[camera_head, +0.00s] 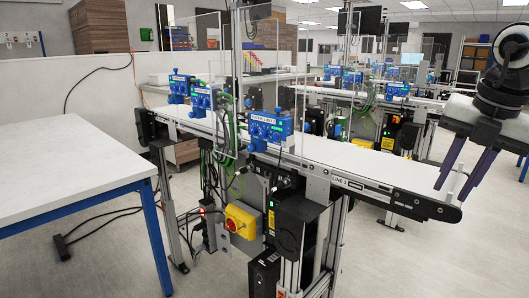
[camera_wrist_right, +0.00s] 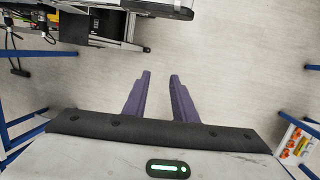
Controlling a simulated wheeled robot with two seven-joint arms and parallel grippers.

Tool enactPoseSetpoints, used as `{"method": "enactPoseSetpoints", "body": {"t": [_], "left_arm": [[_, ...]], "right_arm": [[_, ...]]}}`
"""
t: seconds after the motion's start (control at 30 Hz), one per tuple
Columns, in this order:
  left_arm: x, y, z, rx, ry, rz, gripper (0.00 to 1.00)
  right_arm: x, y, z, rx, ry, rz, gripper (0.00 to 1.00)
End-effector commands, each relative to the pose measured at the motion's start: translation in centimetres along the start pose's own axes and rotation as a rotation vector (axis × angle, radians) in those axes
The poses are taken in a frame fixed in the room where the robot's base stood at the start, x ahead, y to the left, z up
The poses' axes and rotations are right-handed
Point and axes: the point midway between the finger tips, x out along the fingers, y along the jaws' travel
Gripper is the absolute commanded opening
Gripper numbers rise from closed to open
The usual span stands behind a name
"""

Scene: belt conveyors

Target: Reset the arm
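My right gripper (camera_head: 453,191) hangs at the right side of the head view, its purple fingers pointing down and spread apart. It is beside the near right end of the conveyor belt (camera_head: 365,165). In the right wrist view the two purple fingers (camera_wrist_right: 160,75) are apart with only bare floor showing between them. My left gripper does not show in either view.
A white table (camera_head: 70,165) with blue legs stands at the left. The conveyor carries blue devices (camera_head: 268,130) and clear panels. A yellow switch box (camera_head: 241,221) is mounted below it. A box with coloured items (camera_wrist_right: 298,146) shows at the right in the wrist view.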

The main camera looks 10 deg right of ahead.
Motion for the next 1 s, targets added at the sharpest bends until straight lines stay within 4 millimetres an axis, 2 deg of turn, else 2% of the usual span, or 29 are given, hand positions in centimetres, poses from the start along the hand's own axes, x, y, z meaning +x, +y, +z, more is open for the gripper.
{"method": "enactPoseSetpoints", "body": {"t": [0.13,0.27,0.37,0.5,0.67,0.87,0.97,1.0], "left_arm": [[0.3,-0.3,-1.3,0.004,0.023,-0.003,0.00],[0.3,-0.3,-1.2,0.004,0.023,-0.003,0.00],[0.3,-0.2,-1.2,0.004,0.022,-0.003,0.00],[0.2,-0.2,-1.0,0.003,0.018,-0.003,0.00],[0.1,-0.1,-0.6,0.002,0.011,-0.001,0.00],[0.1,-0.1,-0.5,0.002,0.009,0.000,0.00],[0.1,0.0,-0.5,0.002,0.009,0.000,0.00],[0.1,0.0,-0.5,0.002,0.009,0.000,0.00]], "right_arm": [[3.7,-0.7,-0.5,0.033,0.110,0.126,0.25],[7.7,-1.2,-1.4,0.087,0.216,0.274,0.25],[11.5,-1.6,-2.5,0.167,0.306,0.428,0.25],[16.8,-2.3,-4.3,0.347,0.403,0.666,0.25],[22.7,-3.8,-6.5,0.623,0.444,0.879,0.25],[30.3,-6.7,-10.9,1.044,0.424,1.006,0.25],[34.2,-8.3,-14.6,1.268,0.403,0.996,0.25],[35.7,-8.9,-16.3,1.357,0.395,0.979,0.25]]}}
